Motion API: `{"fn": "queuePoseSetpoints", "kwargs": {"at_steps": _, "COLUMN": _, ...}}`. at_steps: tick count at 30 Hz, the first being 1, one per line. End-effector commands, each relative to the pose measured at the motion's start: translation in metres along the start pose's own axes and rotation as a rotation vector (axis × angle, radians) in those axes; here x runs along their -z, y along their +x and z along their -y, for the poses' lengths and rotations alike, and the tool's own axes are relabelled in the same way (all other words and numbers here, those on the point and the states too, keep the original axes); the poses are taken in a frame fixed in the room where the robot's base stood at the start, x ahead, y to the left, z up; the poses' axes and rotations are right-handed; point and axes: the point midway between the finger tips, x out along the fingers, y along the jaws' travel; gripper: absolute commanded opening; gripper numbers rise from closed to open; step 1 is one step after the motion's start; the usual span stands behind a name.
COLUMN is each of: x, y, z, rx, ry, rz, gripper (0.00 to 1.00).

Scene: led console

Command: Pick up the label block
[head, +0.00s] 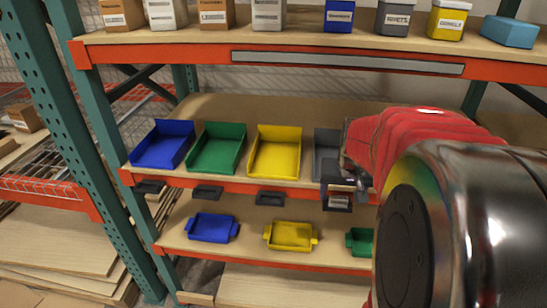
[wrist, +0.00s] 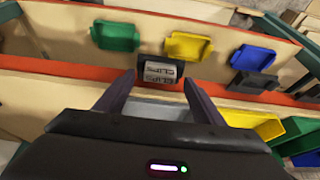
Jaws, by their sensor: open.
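The label block (wrist: 160,73) is a small pale block marked CLIPS. It sits in a dark holder on the orange shelf edge, below the grey bin (head: 324,146). In the head view the label block (head: 340,202) shows just under my gripper (head: 345,188). In the wrist view my gripper (wrist: 158,84) is open, with one finger to each side of the block in the picture. The fingers look apart from the block, and the remaining distance is hard to judge. My red arm hides part of the grey bin.
Blue (head: 163,144), green (head: 217,148) and yellow (head: 275,151) bins stand on the middle shelf, with dark holders (head: 207,193) along its edge. Blue (head: 212,228), yellow (head: 290,236) and green (head: 359,241) trays lie on the shelf below. A green upright (head: 75,130) stands left.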

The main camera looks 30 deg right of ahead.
Motion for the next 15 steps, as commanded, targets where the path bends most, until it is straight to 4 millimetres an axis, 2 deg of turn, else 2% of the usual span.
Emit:
{"fn": "queuePoseSetpoints", "kwargs": {"at_steps": 3, "x": -0.0001, "y": 0.0072, "z": 0.0002, "rx": 0.000, "ry": 0.000, "rz": 0.000, "gripper": 0.62}}
{"fn": "queuePoseSetpoints", "kwargs": {"at_steps": 15, "x": 0.0002, "y": 0.0075, "z": 0.0003, "rx": 0.000, "ry": 0.000, "rz": -0.001, "gripper": 0.62}}
